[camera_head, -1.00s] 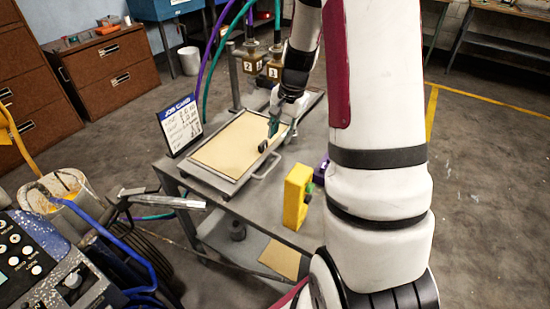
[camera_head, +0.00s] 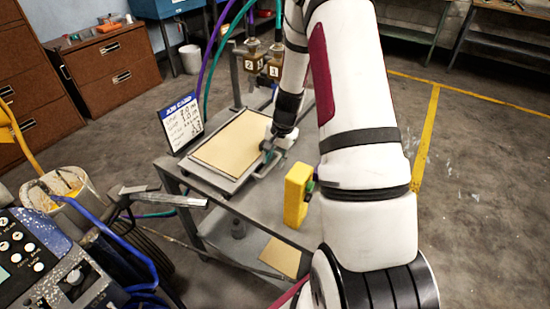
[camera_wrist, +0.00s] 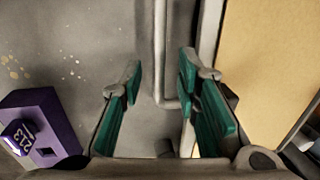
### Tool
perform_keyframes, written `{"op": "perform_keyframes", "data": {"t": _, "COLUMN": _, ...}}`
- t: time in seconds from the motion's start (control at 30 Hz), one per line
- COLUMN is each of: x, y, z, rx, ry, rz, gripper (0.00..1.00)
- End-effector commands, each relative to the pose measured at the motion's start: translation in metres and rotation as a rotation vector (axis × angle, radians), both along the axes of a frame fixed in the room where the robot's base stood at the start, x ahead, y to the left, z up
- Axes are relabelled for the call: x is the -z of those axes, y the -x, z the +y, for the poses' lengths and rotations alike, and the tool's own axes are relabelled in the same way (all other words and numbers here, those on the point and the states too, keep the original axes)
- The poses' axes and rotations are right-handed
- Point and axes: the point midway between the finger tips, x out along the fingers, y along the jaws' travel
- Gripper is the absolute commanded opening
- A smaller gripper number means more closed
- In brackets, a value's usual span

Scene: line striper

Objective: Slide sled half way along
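The sled (camera_head: 198,169) is a grey metal frame bearing a beige panel (camera_head: 232,143), on the cart's top. Its bar handle (camera_head: 268,172) sticks out on the right side. In the wrist view the handle (camera_wrist: 160,45) runs between my teal fingers and bends toward the sled's edge. My gripper (camera_head: 268,157) is at the handle, pointing down, partly hiding it in the head view. In the wrist view my gripper (camera_wrist: 160,65) is open, with a gap on both sides of the bar. I cannot tell how deep the bar sits between the fingers.
A yellow block-like fixture (camera_head: 297,197) stands at the cart's near edge. A purple box (camera_wrist: 45,120) is left of my fingers in the wrist view. A job card (camera_head: 182,124) stands left of the sled. Two numbered brass-coloured parts (camera_head: 265,64) with hoses are behind it.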

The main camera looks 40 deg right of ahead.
Motion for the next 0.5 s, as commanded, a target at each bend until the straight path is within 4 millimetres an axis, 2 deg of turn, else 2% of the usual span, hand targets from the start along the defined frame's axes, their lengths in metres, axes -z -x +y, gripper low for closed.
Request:
{"op": "perform_keyframes", "data": {"t": 0.1, "x": -0.0002, "y": -0.0001, "z": 0.0, "rx": 0.0, "ry": 0.0, "rz": 0.0, "gripper": 0.28}}
{"op": "perform_keyframes", "data": {"t": 0.2, "x": -0.0003, "y": 0.0, "z": 0.0, "rx": 0.0, "ry": 0.0, "rz": 0.0, "gripper": 0.05}}
{"op": "perform_keyframes", "data": {"t": 0.23, "x": -0.0003, "y": 0.0, "z": 0.0001, "rx": 0.0, "ry": 0.0, "rz": 0.0, "gripper": 0.0}}
{"op": "perform_keyframes", "data": {"t": 0.5, "x": -0.0002, "y": -0.0003, "z": -0.0005, "rx": 0.0, "ry": 0.0, "rz": 0.0, "gripper": 0.0}}
